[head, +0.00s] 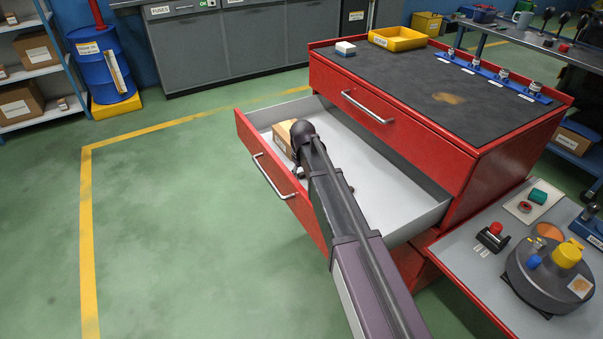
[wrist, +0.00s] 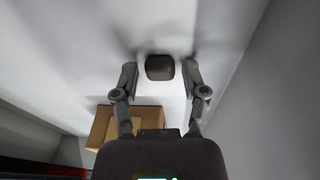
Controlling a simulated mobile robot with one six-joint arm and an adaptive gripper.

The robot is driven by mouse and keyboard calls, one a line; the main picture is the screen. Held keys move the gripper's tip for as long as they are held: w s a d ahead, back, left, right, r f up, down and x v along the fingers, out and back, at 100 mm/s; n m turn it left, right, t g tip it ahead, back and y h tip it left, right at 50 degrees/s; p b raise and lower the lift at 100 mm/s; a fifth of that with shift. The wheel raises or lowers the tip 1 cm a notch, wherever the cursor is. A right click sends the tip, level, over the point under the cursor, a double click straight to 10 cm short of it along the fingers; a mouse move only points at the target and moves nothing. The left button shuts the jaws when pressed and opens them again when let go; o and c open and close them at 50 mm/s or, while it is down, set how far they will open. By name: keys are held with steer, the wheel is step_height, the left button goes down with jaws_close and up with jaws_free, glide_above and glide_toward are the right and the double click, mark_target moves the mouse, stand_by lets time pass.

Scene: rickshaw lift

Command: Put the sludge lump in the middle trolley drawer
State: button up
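The middle trolley drawer (head: 300,214) is pulled open, with a red front and a pale grey inside. My arm reaches down into it in the head view, where the arm hides the gripper's fingers and the lump. In the wrist view, my gripper (wrist: 160,76) is open over the pale drawer floor (wrist: 150,25). The dark brown sludge lump (wrist: 160,67) is between and slightly beyond its fingertips. A gap shows on both sides of the lump, so neither finger appears to touch it. It appears to rest on the drawer floor.
A brown cardboard box (head: 283,136) stands in the drawer close to my gripper; it also shows in the wrist view (wrist: 112,125). The shut top drawer (head: 400,120) is beside my arm. A side table (head: 490,285) holds a round grey device (head: 548,277). Green floor at left is clear.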

mark_target(302, 182)
steer(key=shift+r, duration=0.2)
stand_by(0.4)
step_height(302, 182, up, 12)
steer(key=s+p, duration=0.2)
steer(key=p, duration=1)
steer(key=shift+f, duration=0.15)
steer(key=shift+d, duration=0.1)
stand_by(0.3)
steer(key=s+d+m+g, duration=0.2)
steer(key=s+d+m, duration=0.4)
steer(key=s+d, duration=1.7)
steer(key=shift+s+f, duration=0.15)
steer(key=shift+s, duration=0.1)
steer(key=shift+a, duration=0.1)
